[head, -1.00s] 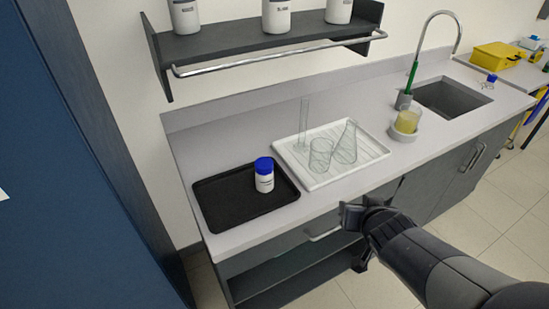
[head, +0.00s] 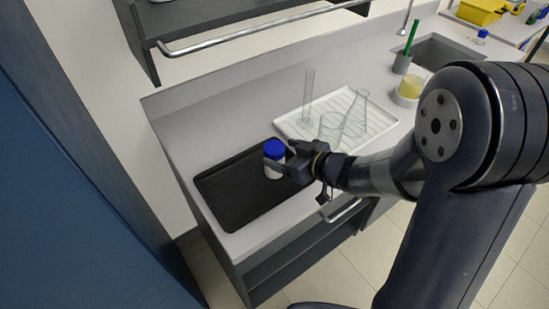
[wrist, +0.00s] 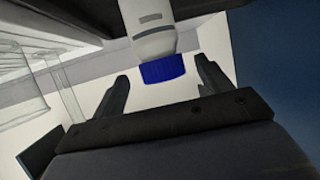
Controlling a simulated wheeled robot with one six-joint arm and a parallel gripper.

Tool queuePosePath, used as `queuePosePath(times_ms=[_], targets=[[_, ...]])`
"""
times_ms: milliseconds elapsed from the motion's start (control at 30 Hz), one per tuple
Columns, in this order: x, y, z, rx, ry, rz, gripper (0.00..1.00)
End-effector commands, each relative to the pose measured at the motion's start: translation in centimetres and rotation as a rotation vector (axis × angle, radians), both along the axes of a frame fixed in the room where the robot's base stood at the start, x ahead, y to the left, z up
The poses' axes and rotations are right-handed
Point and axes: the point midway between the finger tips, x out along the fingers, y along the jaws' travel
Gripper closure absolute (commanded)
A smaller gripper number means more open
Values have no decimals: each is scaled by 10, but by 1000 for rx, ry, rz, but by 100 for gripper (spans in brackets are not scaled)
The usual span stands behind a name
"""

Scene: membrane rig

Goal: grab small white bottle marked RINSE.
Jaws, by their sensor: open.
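A small white bottle with a blue cap (head: 275,150) stands upright on the black tray (head: 225,203), near its right edge. Its label cannot be read. My gripper (head: 281,156) is at the bottle with its fingers spread, partly hiding it in the head view. In the wrist view the bottle (wrist: 156,41) appears upside down, its blue cap in line with the gap between the two open fingers (wrist: 161,72). I cannot tell whether either finger touches it.
A white ribbed tray (head: 380,122) with clear glassware stands just right of the black tray. Behind it are a beaker of yellow liquid (head: 411,86) and a sink (head: 435,52). A shelf with a metal rail (head: 250,33) hangs above the bench. A blue panel (head: 70,190) is at left.

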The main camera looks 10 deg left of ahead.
Motion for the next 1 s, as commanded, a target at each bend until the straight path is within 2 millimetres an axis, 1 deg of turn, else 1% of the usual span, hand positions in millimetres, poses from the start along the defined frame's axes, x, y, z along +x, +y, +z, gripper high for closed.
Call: queuePosePath(times_ms=[167, 400, 500, 767, 800, 867, 1000], targets=[[5, 10, -5, 1, 1, 1, 26], [17, 36, -20, -1, 1, 1, 26], [21, 42, -24, -1, 2, 0, 26], [23, 45, -25, 0, -1, -2, 26], [23, 45, -25, 0, -1, -2, 27], [23, 45, -25, 0, -1, -2, 32], [23, 45, -25, -1, 0, -2, 44]])
